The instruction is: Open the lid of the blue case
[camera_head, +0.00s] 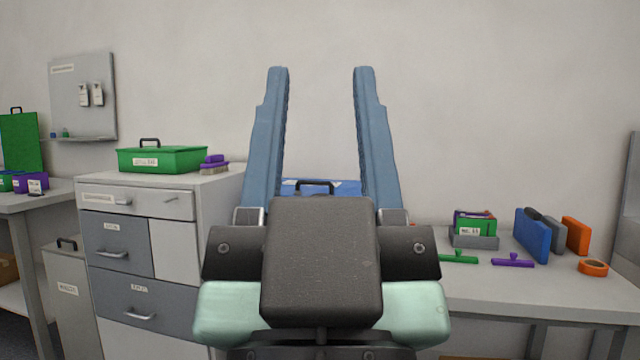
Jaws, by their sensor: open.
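The blue case (345,187) is mostly hidden behind my gripper. Only a strip of its blue top and a dark handle (313,186) show between the fingers; the lid looks shut, but its front is hidden. My gripper (321,72) is large in the foreground, its two long blue fingers pointing up and spread wide apart. Nothing is between them close to the camera. The case shows beyond the gripper, low between the finger bases; I cannot tell the distance.
A green case (162,160) stands on the drawer cabinet (140,255) at left. The white table (540,288) at right holds a small grey bin (474,240), upright blue (532,236), grey and orange pieces, orange tape (593,268), and green and purple tools. A plain wall is behind.

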